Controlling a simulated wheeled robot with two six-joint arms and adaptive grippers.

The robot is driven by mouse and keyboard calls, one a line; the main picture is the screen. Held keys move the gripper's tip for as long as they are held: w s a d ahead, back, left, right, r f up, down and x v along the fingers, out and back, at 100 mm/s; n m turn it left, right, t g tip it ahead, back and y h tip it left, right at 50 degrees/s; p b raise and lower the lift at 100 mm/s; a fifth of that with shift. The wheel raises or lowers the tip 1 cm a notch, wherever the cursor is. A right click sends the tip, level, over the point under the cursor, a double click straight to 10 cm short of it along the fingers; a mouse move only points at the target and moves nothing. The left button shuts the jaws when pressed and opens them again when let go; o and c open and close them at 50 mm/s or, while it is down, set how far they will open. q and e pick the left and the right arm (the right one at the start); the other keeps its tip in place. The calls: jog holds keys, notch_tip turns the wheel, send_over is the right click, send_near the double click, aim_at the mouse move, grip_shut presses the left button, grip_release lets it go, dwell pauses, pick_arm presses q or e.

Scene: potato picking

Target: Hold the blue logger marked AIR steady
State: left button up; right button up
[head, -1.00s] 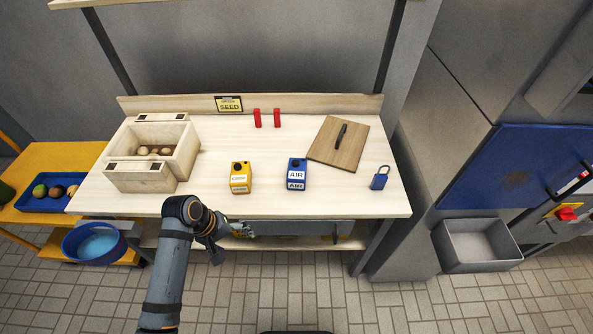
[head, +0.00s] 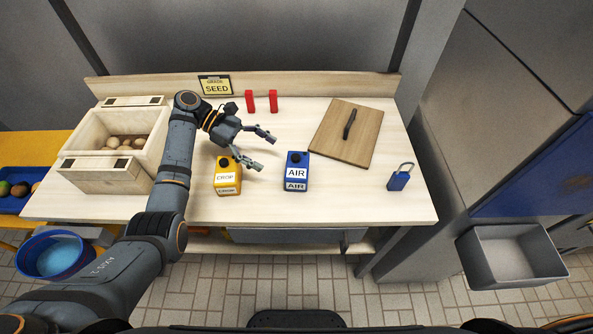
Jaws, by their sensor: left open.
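The blue logger (head: 295,172) stands upright on the pale wooden bench, with a dark knob on top and white AIR labels on its front. My left gripper (head: 268,151) is open and empty above the bench, to the left of and behind the blue logger. Its fingers point right, toward the logger, and stay apart from it. A yellow logger marked CROP (head: 227,178) stands left of the blue one, just below the gripper in the picture. My right gripper is not in view.
A wooden crate (head: 75,172) with potatoes stands at the bench's left. Two red blocks (head: 250,102) stand near the back, beside a SEED sign (head: 215,86). A wooden board with a dark handle (head: 335,147) and a blue padlock (head: 399,180) lie to the right. The bench front is clear.

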aim_at(290, 166)
pick_arm(q)
jog(key=b+x, duration=0.6)
jog(key=shift+w+d+f, duration=0.1)
jog(key=shift+d+f, duration=0.05)
jog(key=shift+f, duration=0.25)
jog(key=d+p, duration=0.2)
jog(key=p, duration=0.1)
jog(key=shift+s+f, duration=0.1)
jog(key=shift+s, duration=0.2)
jog(key=shift+s+d+f, duration=0.2)
jog(key=shift+d+f, duration=0.15)
jog(key=shift+d, duration=0.05)
jog(key=shift+d+f, duration=0.1)
jog(key=shift+f, duration=0.05)
jog(key=shift+c, duration=0.2)
grip_shut()
jog(key=shift+c, duration=0.4)
grip_release()
